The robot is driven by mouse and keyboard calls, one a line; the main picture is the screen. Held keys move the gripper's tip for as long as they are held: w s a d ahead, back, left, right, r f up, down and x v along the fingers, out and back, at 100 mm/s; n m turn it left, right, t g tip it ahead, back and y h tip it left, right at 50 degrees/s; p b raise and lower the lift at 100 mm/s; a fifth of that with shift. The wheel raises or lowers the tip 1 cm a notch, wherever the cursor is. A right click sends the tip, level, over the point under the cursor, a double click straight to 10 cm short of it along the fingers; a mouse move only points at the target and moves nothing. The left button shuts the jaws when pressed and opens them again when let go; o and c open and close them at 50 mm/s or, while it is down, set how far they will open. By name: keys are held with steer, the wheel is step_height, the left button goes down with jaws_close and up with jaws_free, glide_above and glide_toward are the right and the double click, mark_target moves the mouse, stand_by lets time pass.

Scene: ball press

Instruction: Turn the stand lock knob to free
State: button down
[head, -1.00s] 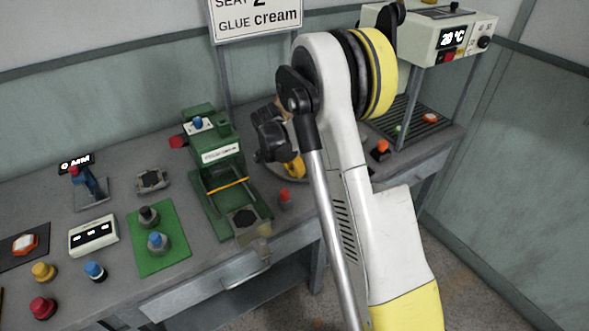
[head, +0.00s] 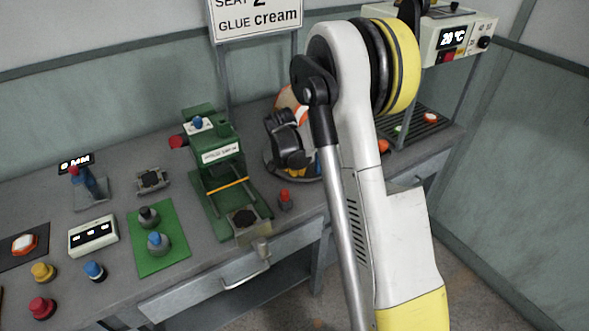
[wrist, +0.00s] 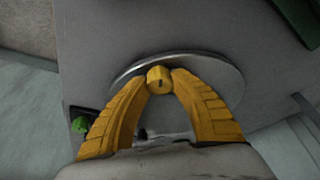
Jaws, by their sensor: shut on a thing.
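In the wrist view the stand lock knob (wrist: 158,78) is a small round yellow knob with a dark mark, at the edge of a round grey stand plate (wrist: 215,78). My gripper (wrist: 160,82) has its two yellow fingers shut on the knob, one on each side. In the head view my dark gripper (head: 288,145) is at the stand (head: 270,170), partly behind my arm. The knob is hidden there. I cannot tell the knob's setting from its mark.
An orange-and-white ball (head: 285,100) shows behind my gripper. The green press (head: 218,165) stands to the left, with a red-topped piece (head: 285,199) in front of the stand. A green button (wrist: 80,125) is near my left finger. A rack (head: 410,122) stands at the right.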

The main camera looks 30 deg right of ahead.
steer(key=n+y, duration=0.1)
steer(key=n, duration=0.1)
steer(key=n+t, duration=0.1)
steer(key=n, duration=0.2)
steer(key=shift+y, duration=0.4)
stand_by(0.3)
steer(key=c, duration=1.1)
jaws_free()
steer(key=shift+o, duration=0.2)
steer(key=v, duration=1.2)
steer(key=shift+s, duration=0.1)
